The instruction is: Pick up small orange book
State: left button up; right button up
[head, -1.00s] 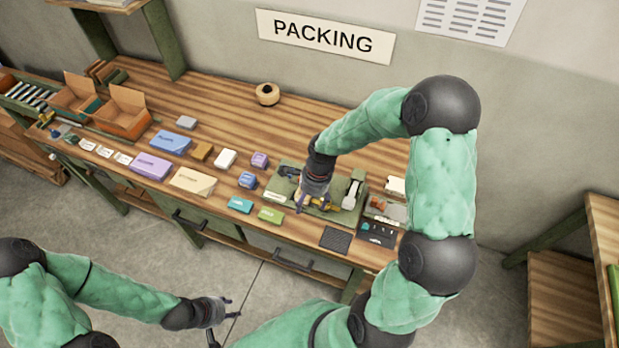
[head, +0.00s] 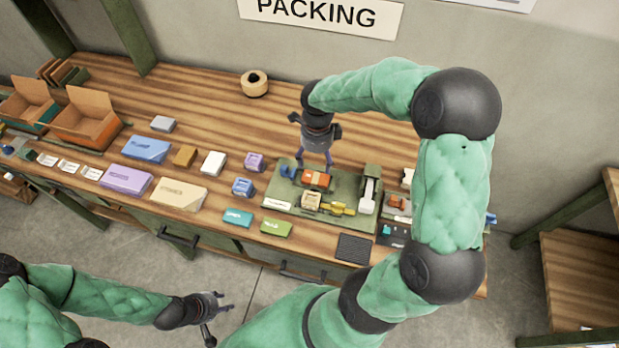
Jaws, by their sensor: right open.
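A small orange block that looks like the small orange book (head: 316,178) lies on the green board (head: 283,192) on the workbench. My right gripper (head: 316,160) points down just behind and above it, with its fingers apart and nothing visible between them. I cannot tell whether the fingertips touch the block. My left gripper (head: 222,320) is over the floor in front of the bench, fingers apart and empty.
A beige block (head: 311,201), a yellow piece (head: 339,209) and a grey-white lever device (head: 369,190) share the board. Blue, purple, tan, teal and green books lie to its left. A twine roll (head: 255,83) stands at the back. The back middle of the bench is clear.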

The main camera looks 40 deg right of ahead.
send_over(315, 180)
jog(key=shift+s+f+b, duration=0.2)
jog(key=shift+f+b, duration=0.25)
jog(key=shift+f, duration=2.6)
notch_tip(315, 180, down, 5)
jog(key=shift+w+r+b, duration=0.1)
jog(key=shift+w+b, duration=0.05)
jog(key=shift+b, duration=0.2)
jog(key=c, duration=0.9)
